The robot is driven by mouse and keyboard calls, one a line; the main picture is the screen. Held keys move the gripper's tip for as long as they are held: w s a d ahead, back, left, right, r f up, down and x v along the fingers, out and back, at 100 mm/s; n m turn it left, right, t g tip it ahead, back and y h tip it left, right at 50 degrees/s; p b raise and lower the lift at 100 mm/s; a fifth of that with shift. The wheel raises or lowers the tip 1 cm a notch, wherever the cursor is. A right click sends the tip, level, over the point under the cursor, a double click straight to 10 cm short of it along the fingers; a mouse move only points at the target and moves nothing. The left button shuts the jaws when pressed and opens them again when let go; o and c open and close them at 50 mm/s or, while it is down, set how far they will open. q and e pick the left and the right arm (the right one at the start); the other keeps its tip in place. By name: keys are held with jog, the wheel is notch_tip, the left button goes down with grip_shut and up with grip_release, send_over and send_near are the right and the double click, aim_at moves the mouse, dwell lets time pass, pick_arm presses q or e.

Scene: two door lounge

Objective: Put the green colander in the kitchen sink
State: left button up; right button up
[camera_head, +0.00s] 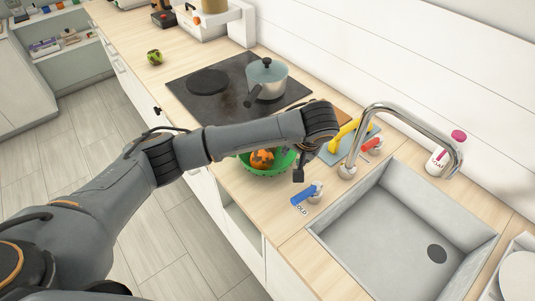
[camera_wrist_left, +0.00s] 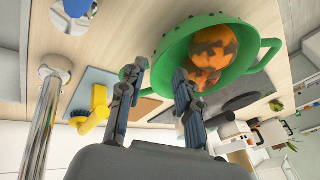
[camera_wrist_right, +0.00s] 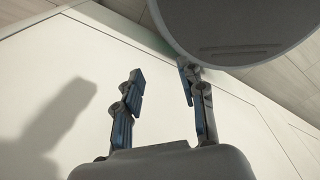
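The green colander (camera_head: 285,160) stands on the wooden counter left of the sink, partly hidden by my left arm. It holds orange, dark-patched round items (camera_head: 262,158). The left wrist view shows the colander (camera_wrist_left: 240,62) close up, with one handle near my fingers. My left gripper (camera_head: 299,175) is over the counter at the colander's sink side; its fingers (camera_wrist_left: 158,78) are apart, beside the near handle. I cannot tell whether they touch it. The grey kitchen sink (camera_head: 435,208) is empty, with a dark drain. My right gripper (camera_wrist_right: 160,82) is open and empty beside a pale panel.
A curved metal faucet (camera_head: 400,110) rises behind the sink. A blue-labelled item (camera_head: 305,195) lies between colander and sink. A yellow item (camera_head: 345,133) and a soap bottle (camera_head: 437,160) are behind. A pot (camera_head: 268,80) stands on the black cooktop (camera_head: 225,103).

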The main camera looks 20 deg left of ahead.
pick_arm(q)
jog(key=x, duration=0.2)
jog(key=shift+w+a+f, duration=0.2)
jog(key=shift+w+a, duration=0.05)
jog(key=p+x, duration=0.2)
jog(key=x, duration=0.2)
jog(key=shift+w+f, duration=0.1)
jog(key=shift+w, duration=0.05)
jog(key=shift+w+a+f, duration=0.2)
jog(key=shift+f, duration=0.35)
jog(key=shift+c, duration=1.3)
jog(key=c, duration=0.4)
grip_shut()
pick_arm(e)
notch_tip(320, 180, up, 2)
jog(key=shift+s+d+r, duration=0.1)
jog(key=shift+s+r, duration=0.05)
jog(key=shift+r, duration=0.05)
jog(key=shift+d, duration=0.1)
